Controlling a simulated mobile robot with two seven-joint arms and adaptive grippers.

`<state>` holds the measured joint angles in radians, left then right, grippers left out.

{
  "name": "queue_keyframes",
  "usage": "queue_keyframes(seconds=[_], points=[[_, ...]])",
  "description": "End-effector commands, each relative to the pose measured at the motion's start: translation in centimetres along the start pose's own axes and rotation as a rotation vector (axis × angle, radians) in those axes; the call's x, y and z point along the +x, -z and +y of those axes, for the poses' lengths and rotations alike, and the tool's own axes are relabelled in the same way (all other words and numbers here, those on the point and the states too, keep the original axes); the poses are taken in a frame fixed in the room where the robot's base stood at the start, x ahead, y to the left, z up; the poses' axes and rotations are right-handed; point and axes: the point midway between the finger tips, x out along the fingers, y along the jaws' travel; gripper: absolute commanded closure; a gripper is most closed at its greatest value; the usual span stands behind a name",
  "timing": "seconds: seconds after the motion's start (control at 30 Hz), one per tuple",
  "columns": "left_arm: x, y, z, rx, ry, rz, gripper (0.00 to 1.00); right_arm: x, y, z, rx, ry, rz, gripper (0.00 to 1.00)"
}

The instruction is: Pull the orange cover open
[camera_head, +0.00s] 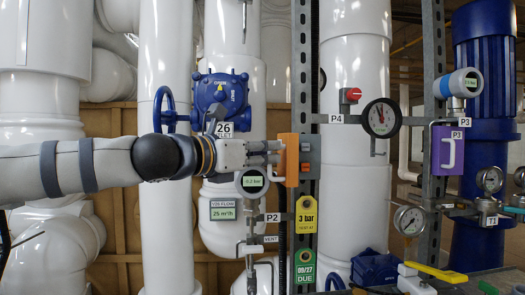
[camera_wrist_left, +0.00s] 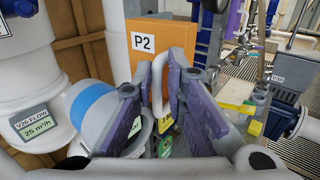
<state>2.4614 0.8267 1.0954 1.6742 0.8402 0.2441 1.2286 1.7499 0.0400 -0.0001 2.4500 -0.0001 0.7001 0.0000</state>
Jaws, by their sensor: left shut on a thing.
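The orange cover (camera_head: 288,150) is on a grey box (camera_head: 311,150) on the upright metal post in the head view. In the left wrist view the cover (camera_wrist_left: 180,42) carries a "P2" label and a white bar handle (camera_wrist_left: 157,92). My left gripper (camera_head: 279,161) reaches the cover from the left. In the wrist view its purple-padded fingers (camera_wrist_left: 160,85) stand on either side of the handle and are shut on it. My right gripper is in neither view.
A round digital gauge (camera_head: 252,181) sits just below my left gripper. A blue valve actuator (camera_head: 221,95) is above the wrist. To the right are a dial gauge (camera_head: 381,118) and a purple cover (camera_head: 447,150) with a white handle. Yellow and green tags (camera_head: 306,214) hang below.

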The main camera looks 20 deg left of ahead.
Motion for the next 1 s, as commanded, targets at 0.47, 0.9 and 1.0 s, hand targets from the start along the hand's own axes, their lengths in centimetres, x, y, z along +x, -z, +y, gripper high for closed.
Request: queue_keyframes(seconds=[0.47,0.9,1.0], points=[[0.0,-0.6,1.0,-0.002,-0.025,-0.010,0.71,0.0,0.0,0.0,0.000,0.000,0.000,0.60],[-3.4,0.0,1.0,-0.006,-0.023,-0.003,0.71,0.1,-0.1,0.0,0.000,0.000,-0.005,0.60],[-6.4,-0.5,0.8,-0.004,-0.022,-0.012,0.71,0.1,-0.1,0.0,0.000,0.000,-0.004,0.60]])
